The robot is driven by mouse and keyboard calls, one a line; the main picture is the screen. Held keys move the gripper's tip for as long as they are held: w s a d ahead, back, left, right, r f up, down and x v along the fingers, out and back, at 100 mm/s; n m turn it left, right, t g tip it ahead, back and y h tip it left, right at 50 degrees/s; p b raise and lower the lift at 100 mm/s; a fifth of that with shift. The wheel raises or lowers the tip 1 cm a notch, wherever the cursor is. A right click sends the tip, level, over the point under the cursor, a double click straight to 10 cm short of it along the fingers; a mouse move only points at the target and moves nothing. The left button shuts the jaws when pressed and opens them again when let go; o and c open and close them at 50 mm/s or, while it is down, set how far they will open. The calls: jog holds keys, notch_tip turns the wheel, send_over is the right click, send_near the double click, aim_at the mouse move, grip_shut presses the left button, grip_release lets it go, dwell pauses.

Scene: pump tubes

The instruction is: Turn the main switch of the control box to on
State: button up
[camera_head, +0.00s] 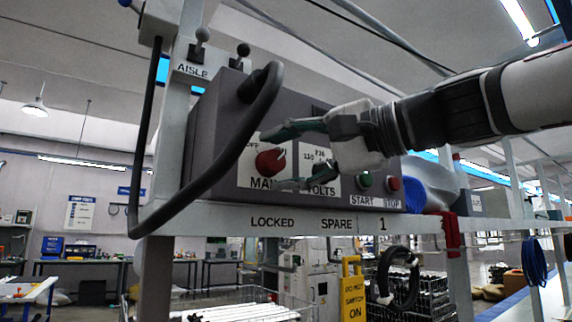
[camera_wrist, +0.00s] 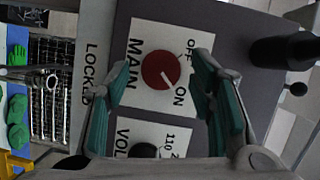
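The main switch is a round red knob (camera_head: 270,160) on a white plate marked MAIN, on the front of the grey control box (camera_head: 228,165). It also shows in the wrist view (camera_wrist: 158,68). Its white mark points toward the ON label (camera_wrist: 180,97), away from OFF (camera_wrist: 188,65). My gripper (camera_head: 276,161) is open in front of the plate, with one green finger above the knob and one below it. In the wrist view my gripper (camera_wrist: 160,70) has a finger on each side of the knob, with gaps between.
A VOLTS selector (camera_wrist: 144,151) sits beside the main plate. A thick dark cable (camera_head: 215,170) loops past the box's left. A shelf rail (camera_head: 200,217) runs below.

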jog(key=f+v, duration=0.1)
jog(key=v, duration=1.1)
jog(key=shift+r, duration=0.45)
jog(key=s+f+n+g+h+p, duration=0.1)
jog(key=s+f+h+p, duration=0.15)
jog(key=f, duration=0.65)
jog(key=s+f+g+h+p, duration=0.15)
jog(key=f+h, duration=0.25)
jog(key=f, duration=0.5)
jog(key=s+d+f+n+g+h+p, duration=0.1)
jog(key=s+d+f+h, duration=0.3)
jog(key=f, duration=0.5)
jog(key=s+d+f+n+g+h+p, duration=0.2)
jog(key=s+d+f+h+p, duration=0.2)
jog(key=s+f, duration=0.4)
jog(key=shift+d+f+n, duration=0.4)
jog(key=shift+d+f, duration=0.05)
jog(key=shift+d, duration=0.35)
jog(key=shift+s, duration=0.1)
